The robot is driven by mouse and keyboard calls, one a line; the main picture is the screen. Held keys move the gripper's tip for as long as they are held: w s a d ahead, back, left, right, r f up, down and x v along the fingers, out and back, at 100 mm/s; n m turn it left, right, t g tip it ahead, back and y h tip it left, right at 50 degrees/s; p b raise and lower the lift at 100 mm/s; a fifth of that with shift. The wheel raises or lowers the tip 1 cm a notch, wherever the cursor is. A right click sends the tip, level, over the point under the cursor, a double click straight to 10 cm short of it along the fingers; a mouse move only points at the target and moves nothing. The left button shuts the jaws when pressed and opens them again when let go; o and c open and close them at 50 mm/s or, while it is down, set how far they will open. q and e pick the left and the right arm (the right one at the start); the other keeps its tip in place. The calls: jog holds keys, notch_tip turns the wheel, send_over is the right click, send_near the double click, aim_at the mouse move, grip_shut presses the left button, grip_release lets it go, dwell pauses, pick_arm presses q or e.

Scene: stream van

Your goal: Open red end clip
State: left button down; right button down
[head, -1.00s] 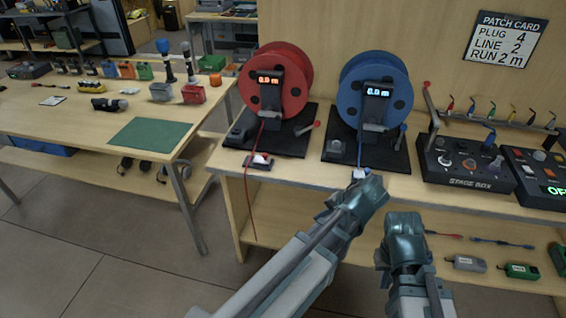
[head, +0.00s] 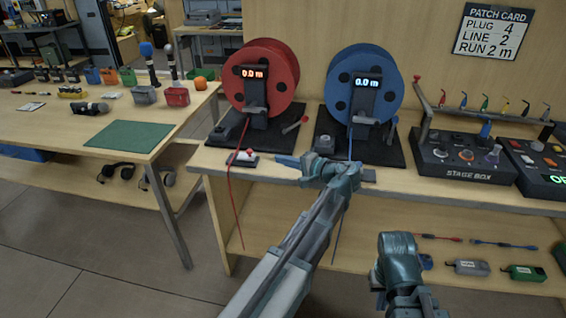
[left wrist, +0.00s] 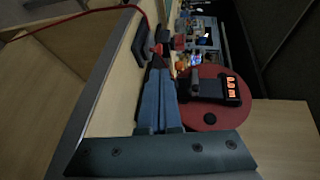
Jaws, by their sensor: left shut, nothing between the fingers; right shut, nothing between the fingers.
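The red end clip (head: 243,157) is a small dark block with a white part and a red tip, at the bench's front edge below the red reel (head: 262,80). The red line hangs from it over the edge. My left gripper (head: 279,160) is shut and empty, its fingers pointing left at the clip, a short way to its right. In the left wrist view the shut fingers (left wrist: 157,75) point at a red part (left wrist: 158,49) beside the dark block (left wrist: 140,40); whether they touch is unclear. My right gripper (head: 397,246) is shut and empty, low before the bench.
The blue reel (head: 364,85) stands right of the red one; its line hangs behind my left arm, which hides its front clip. The stage box (head: 467,160) is further right. A side table with a green mat (head: 130,135) is left.

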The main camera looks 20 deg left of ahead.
aim_at(251, 152)
pick_arm(q)
jog(key=b+x, duration=0.1)
jog(key=x, duration=0.8)
jog(key=shift+w+a+b, duration=0.1)
jog(key=shift+a+b, duration=0.05)
jog(key=shift+b, duration=0.2)
jog(key=shift+w+a+f, duration=0.15)
jog(key=shift+a, duration=0.45)
jog(key=shift+a+f, duration=0.1)
jog(key=shift+a, duration=0.5)
jog(key=shift+d, duration=0.1)
